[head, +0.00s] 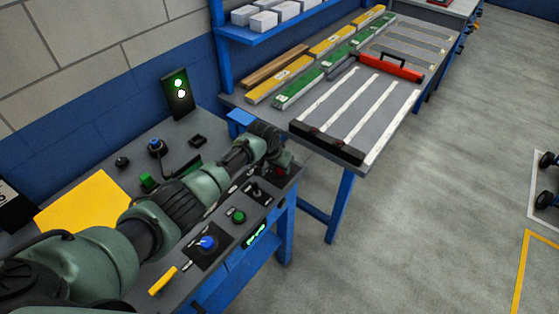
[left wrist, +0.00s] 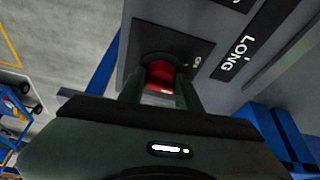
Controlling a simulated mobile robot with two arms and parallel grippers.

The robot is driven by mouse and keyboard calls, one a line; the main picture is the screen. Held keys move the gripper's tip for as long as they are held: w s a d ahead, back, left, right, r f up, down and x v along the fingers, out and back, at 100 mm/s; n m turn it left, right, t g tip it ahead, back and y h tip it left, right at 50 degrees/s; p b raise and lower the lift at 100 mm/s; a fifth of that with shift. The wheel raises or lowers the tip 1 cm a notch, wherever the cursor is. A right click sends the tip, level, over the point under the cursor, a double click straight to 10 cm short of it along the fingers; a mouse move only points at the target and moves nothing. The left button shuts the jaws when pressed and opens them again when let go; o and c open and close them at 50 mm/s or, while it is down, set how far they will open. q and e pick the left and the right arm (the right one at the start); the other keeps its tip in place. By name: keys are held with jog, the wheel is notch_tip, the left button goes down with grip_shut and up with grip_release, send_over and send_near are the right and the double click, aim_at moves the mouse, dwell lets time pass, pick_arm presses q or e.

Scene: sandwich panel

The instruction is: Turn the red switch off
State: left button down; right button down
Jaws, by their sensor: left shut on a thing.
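The red switch (left wrist: 160,74) is a round red knob on a dark plate (left wrist: 196,42) in the left wrist view. A small white label, hard to read, is beside it. In the head view a bit of the red switch (head: 281,171) shows at the right end of the panel, mostly hidden by my gripper. My left gripper (left wrist: 160,94) has its two fingers on either side of the knob and is shut on it. In the head view my left gripper (head: 278,163) reaches over the panel's right edge. My right gripper is in neither view.
The panel bench (head: 222,246) also bears a blue knob (head: 208,243), a green button (head: 239,217), a black lever (head: 256,190) and a yellow handle (head: 163,280). A signal box (head: 180,92) with lit lamps stands behind.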

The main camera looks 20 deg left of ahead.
pick_arm(q)
jog(key=shift+d+r+n+y+p, duration=0.15)
jog(key=shift+n+y+p, duration=0.25)
jog(key=shift+n, duration=0.5)
jog(key=shift+n+y, duration=0.3)
jog(key=shift+n, duration=0.6)
jog(key=shift+d+n+y, duration=0.1)
jog(key=shift+n+y, duration=0.6)
jog(key=shift+n, duration=1.1)
jog(key=c, duration=1)
grip_release()
